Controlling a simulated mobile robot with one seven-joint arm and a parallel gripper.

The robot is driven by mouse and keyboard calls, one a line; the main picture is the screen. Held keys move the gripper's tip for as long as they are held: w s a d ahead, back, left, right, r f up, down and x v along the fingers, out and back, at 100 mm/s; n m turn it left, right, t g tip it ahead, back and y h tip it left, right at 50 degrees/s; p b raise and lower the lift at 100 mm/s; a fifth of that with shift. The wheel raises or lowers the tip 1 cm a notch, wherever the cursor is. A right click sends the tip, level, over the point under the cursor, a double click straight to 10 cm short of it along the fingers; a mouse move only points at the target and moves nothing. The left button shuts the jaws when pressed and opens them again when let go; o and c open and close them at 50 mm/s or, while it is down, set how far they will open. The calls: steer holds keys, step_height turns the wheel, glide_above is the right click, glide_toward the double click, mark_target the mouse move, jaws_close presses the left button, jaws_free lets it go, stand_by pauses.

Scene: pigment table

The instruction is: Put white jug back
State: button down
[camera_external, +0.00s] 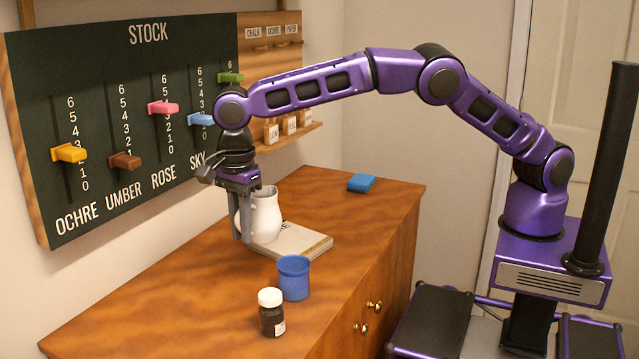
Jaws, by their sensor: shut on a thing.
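The white jug (264,219) stands upright at the left part of a pale flat board (308,242) on the wooden table. My gripper (243,225) reaches down from above at the jug's left side and is shut on it. The fingers cover part of the jug's left side. Whether the jug's base touches the board or hangs just above it, I cannot tell.
A blue cup (294,278) and a dark jar with a white lid (271,312) stand in front of the board. A blue block (361,183) lies at the back. The STOCK slider panel (130,110) is on the wall. The table's left front is clear.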

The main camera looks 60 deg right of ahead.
steer(key=w+d+m+b, duration=0.1)
steer(key=w+d+m, duration=0.15)
steer(key=d, duration=0.85)
steer(key=w+d+m+b, duration=0.2)
steer(key=w+d, duration=0.1)
steer(key=d, duration=0.8)
steer(key=s+d+f+m+b, duration=0.1)
steer(key=s+d, duration=0.1)
steer(key=d, duration=0.7)
steer(key=s+d+f+m+b, duration=0.1)
steer(key=d+m, duration=0.1)
steer(key=d, duration=0.7)
steer(key=f, duration=0.5)
steer(key=f+b, duration=0.1)
steer(key=f, duration=0.2)
steer(key=shift+a+f, duration=0.25)
steer(key=shift+f, duration=0.1)
steer(key=shift+f, duration=0.1)
steer(key=shift+f, duration=0.1)
steer(key=c, duration=0.9)
jaws_free()
steer(key=shift+o, duration=0.2)
